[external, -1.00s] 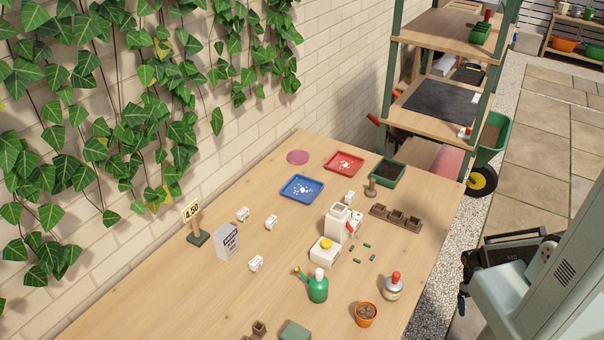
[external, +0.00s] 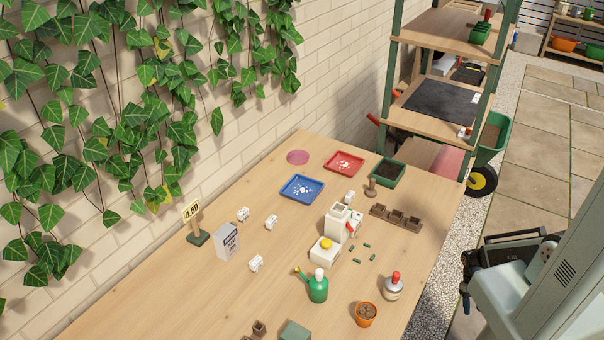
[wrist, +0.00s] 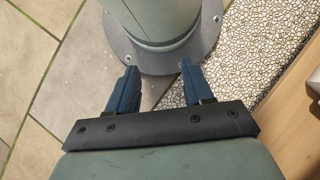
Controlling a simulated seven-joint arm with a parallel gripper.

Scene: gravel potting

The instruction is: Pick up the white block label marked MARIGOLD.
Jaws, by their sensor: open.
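Several small white block labels stand on the wooden table in the external view. One white block (external: 243,214) is near the price sign, one white block (external: 271,222) is to its right, and one white block (external: 256,263) is nearer the front. Another white block (external: 349,197) stands behind the white dispenser. Their lettering is too small to read, so I cannot tell which is marked MARIGOLD. My gripper (wrist: 155,88) is open and empty in the wrist view, over the paving and gravel beside my base, away from the blocks.
The left front is clear.

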